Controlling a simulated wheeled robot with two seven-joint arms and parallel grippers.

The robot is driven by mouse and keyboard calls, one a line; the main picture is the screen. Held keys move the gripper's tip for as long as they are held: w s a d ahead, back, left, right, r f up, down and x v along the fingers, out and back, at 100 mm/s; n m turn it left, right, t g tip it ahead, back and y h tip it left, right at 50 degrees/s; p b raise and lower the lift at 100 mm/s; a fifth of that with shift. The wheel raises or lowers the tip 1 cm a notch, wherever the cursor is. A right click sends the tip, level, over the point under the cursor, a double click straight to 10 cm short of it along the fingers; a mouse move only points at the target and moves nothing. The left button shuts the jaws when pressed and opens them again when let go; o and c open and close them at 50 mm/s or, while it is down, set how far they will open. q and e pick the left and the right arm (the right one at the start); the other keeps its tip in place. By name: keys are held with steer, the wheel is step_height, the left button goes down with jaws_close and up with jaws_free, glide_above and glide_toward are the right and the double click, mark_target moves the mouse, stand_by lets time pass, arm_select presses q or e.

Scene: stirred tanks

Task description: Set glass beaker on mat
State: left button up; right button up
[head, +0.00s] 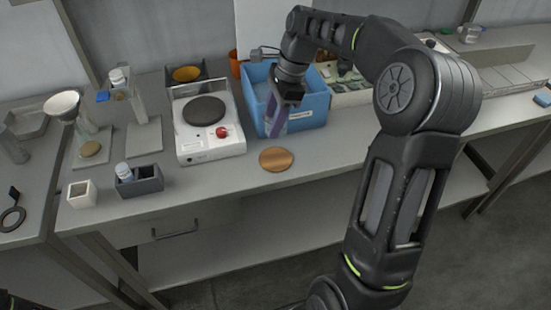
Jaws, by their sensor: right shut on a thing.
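My right gripper (276,115) points down in front of the blue bin, above the bench and just behind the round brown mat. It is shut on a clear thing that looks like the glass beaker; the fingers hide most of it, and its outline is hard to make out. The round brown mat (276,159) lies flat and bare near the bench's front edge, a little below the gripper in the picture. My left gripper is not in view.
The blue bin (317,104) stands right behind the gripper. A white hotplate (193,147) with a dark round top and red knob is to its left. Bench around the mat is clear.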

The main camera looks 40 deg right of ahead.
steer(key=shift+f, duration=2.55)
steer(key=shift+f+p, duration=0.5)
steer(key=shift+f, duration=2)
steer(key=shift+f, duration=0.15)
steer(key=o, duration=1.4)
steer(key=shift+o, duration=0.2)
steer(key=v, duration=1.2)
steer(key=shift+b, duration=0.4)
